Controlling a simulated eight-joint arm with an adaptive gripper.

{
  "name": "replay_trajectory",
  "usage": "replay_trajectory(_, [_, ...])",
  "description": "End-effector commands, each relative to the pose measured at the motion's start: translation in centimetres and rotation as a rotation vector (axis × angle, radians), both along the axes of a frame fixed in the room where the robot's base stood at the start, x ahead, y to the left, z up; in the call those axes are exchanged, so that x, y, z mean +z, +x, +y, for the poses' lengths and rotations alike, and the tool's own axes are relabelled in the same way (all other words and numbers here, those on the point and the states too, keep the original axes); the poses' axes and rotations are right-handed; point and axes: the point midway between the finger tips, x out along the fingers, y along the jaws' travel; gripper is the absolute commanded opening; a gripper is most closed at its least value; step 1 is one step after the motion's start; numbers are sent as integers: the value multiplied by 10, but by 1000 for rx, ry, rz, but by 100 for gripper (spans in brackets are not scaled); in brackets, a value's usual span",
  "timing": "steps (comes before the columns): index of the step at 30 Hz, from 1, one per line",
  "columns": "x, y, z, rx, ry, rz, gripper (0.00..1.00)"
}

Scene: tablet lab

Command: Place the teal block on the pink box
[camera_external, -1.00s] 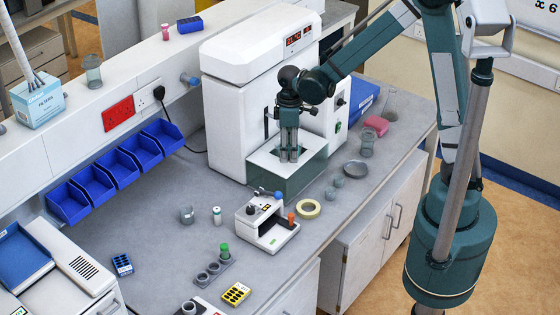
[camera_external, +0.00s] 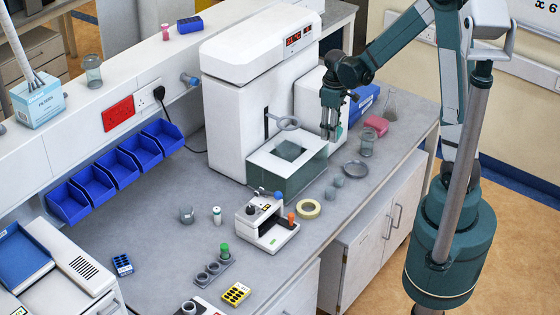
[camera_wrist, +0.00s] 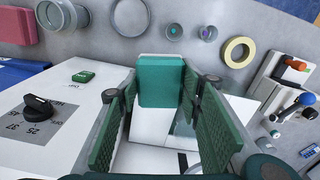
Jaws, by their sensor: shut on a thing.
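The teal block (camera_wrist: 161,80) is held between the fingertips of my gripper (camera_wrist: 160,92) in the wrist view. In the external view my gripper (camera_external: 330,132) hangs pointing down beside the front right of the tall white machine, and the block is hard to tell from the fingers. The pink box (camera_external: 376,126) lies on the bench to the right of my gripper, apart from it. It also shows at the upper left of the wrist view (camera_wrist: 16,25).
The white machine (camera_external: 235,120) has a glass-sided platform with a dark square opening (camera_external: 290,151). A blue box (camera_external: 362,103) is behind the pink box. A glass jar (camera_external: 367,145), a flask (camera_external: 391,108) and a grey dish (camera_external: 355,170) stand near it.

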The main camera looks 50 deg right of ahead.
Motion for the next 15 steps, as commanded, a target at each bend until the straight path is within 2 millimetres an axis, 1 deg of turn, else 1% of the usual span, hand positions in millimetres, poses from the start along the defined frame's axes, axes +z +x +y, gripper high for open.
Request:
replay_trajectory(1, [-5,2,-13,-13,0,0,24])
replay_trajectory(3, [-9,3,-28,-25,0,0,24])
replay_trajectory(9, [-18,4,-70,-58,0,0,24])
replay_trajectory(15, [-26,3,-108,-87,0,0,24])
